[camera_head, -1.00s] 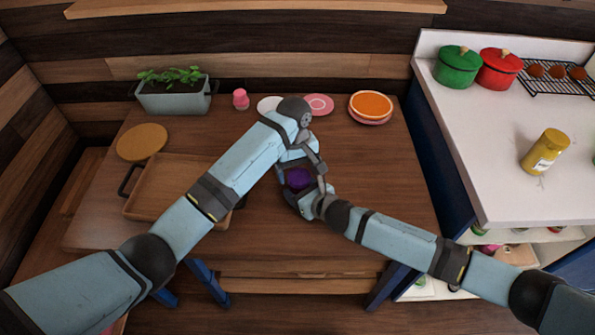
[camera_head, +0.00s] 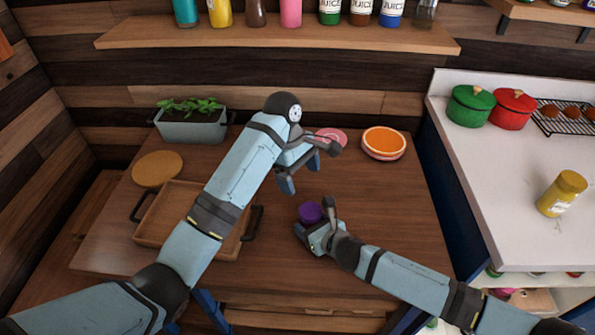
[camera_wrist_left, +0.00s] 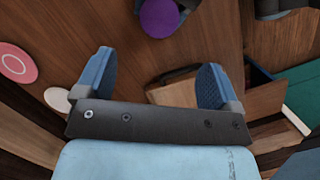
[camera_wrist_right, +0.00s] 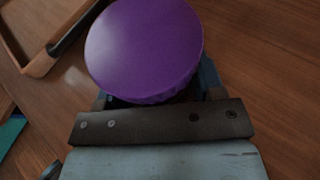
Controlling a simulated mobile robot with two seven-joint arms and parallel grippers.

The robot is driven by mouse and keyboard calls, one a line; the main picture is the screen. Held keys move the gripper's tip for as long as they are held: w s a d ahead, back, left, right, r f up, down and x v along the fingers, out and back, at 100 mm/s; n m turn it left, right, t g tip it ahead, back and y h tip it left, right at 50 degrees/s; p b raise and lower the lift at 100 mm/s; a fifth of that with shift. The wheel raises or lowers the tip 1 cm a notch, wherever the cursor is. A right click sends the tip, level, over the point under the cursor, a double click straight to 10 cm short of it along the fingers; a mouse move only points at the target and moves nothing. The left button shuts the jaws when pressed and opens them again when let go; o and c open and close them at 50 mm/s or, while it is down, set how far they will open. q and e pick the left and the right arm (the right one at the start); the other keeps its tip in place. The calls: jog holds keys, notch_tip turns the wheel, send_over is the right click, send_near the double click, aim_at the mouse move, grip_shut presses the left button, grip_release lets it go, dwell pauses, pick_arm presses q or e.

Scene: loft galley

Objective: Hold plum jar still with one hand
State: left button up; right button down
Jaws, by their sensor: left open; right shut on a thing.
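The plum jar (camera_head: 310,212) stands on the wooden table, and its round purple lid shows from above. In the right wrist view the purple lid (camera_wrist_right: 145,45) fills the space over the fingers and hides most of the jar's body. My right gripper (camera_head: 318,232) is shut on the jar from the near side. My left gripper (camera_head: 310,170) is open and empty, above the table and beyond the jar. In the left wrist view the fingers of my left gripper (camera_wrist_left: 155,85) are spread wide, and the purple lid (camera_wrist_left: 160,17) is apart from them.
A wooden tray (camera_head: 160,222) with dark handles lies left of the jar. The counter (camera_head: 490,200) with pots stands right. The table right of the jar is clear.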

aim_at(309, 210)
pick_arm(q)
jog(key=shift+w+a+r+n, duration=0.1)
jog(key=shift+a+r+n, duration=0.45)
jog(key=shift+n, duration=0.35)
jog(key=shift+d, duration=0.1)
jog(key=x, duration=1.2)
jog(key=shift+d+r, duration=0.1)
jog(key=shift+d, duration=0.15)
jog(key=shift+w, duration=0.1)
jog(key=shift+c, duration=0.5)
jog(key=c, duration=1)
jog(key=shift+m, duration=0.7)
jog(key=o, duration=1.1)
